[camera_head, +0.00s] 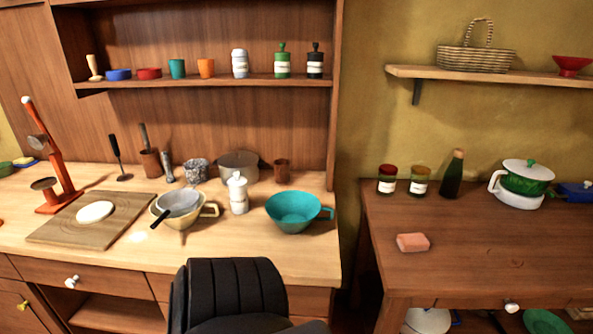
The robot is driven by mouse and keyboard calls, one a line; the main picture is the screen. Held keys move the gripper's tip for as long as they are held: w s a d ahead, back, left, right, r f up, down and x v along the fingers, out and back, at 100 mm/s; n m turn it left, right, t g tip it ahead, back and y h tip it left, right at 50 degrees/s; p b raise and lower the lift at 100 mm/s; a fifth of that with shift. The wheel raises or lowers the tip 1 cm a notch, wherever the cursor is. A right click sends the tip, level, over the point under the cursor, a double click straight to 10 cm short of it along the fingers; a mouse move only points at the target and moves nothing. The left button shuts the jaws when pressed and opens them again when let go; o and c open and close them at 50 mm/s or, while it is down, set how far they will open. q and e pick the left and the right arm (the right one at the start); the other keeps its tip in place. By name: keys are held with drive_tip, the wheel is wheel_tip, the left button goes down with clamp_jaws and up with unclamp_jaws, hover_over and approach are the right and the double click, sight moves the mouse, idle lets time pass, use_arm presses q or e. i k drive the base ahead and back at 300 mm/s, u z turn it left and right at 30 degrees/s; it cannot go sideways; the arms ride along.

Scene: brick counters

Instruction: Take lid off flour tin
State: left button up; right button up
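No tin can be read as flour. A white tin with a knobbed lid (238,193) stands upright on the left counter, between a cream bowl and a teal bowl, with its lid on. On the shelf above stand a white and blue lidded jar (240,63), a green labelled canister (283,62) and a black labelled canister (315,62), all closed. Their labels are too small to read. Neither of my grippers is in view.
The cream bowl (210,210) holds a grey strainer; the teal bowl (294,211) is right of the tin. A grey pot (239,166) stands behind. A black ribbed form, like a chair back (228,290), rises before the counter. The right table (480,245) has free room.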

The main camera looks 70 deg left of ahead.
sight(237, 180)
drive_tip(key=i, duration=1.25)
drive_tip(key=u, duration=1.6)
